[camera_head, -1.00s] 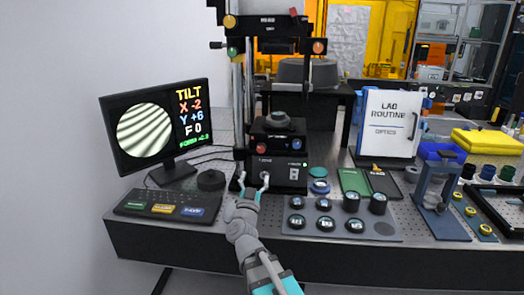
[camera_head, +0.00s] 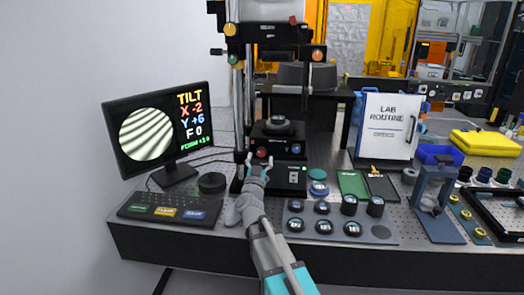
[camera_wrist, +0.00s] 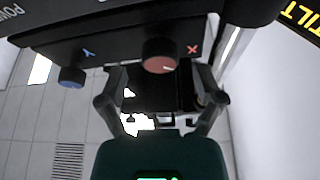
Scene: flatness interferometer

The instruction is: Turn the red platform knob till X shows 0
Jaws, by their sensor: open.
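The red platform knob (camera_head: 262,152) is on the front of the black interferometer stage. In the wrist view the red knob (camera_wrist: 160,55) has a pale pointer line and a red X beside it. My gripper (camera_head: 259,166) is open just in front of and below the red knob. In the wrist view my gripper's fingers (camera_wrist: 160,85) are spread to either side of the knob's line, with nothing held; I cannot tell whether they touch it. The monitor (camera_head: 156,128) reads TILT, X -2, Y +6, F 0, above a small green FORM line, beside curved fringes.
The blue knob (camera_head: 296,149), marked Y in the wrist view (camera_wrist: 71,78), is close beside the red one. A black round puck (camera_head: 212,182) and a keypad (camera_head: 168,208) lie to the left. A tray of lenses (camera_head: 340,232) lies to the right.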

